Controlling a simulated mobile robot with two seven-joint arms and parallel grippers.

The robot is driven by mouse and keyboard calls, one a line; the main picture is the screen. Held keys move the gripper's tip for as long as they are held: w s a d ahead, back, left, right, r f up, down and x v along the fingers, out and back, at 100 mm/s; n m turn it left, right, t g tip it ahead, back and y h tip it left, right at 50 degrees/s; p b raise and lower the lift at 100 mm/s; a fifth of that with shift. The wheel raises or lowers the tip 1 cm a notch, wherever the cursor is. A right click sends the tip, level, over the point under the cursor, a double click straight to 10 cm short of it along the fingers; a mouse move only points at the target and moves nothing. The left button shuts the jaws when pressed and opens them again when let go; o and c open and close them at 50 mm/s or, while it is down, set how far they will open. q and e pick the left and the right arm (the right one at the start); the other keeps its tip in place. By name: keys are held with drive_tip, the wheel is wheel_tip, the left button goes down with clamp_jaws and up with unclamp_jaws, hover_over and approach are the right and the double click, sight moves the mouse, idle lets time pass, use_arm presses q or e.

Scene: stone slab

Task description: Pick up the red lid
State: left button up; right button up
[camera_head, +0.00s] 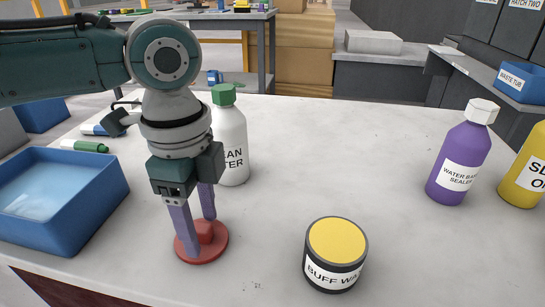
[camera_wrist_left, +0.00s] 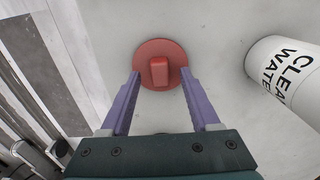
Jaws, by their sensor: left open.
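The red lid (camera_head: 218,246) is a round disc with a raised block-shaped knob, lying flat on the pale stone slab (camera_head: 285,150). My left gripper (camera_head: 199,234) points down over it, its two purple fingers apart on either side of the knob. In the left wrist view the lid (camera_wrist_left: 160,64) sits ahead of the fingertips, with the knob between the lines of the open fingers (camera_wrist_left: 160,82). Nothing is held. I cannot tell whether the fingertips touch the lid. My right gripper is in neither view.
A white clean water bottle (camera_head: 231,140) with a green cap stands close behind my left gripper. A buff wax tin (camera_head: 333,268) with a yellow top is to the right. A blue water tub (camera_head: 100,210) is at left. Purple (camera_head: 460,160) and yellow (camera_head: 525,170) bottles stand at right.

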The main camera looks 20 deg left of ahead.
use_arm(q)
clamp_jaws()
idle(0.5)
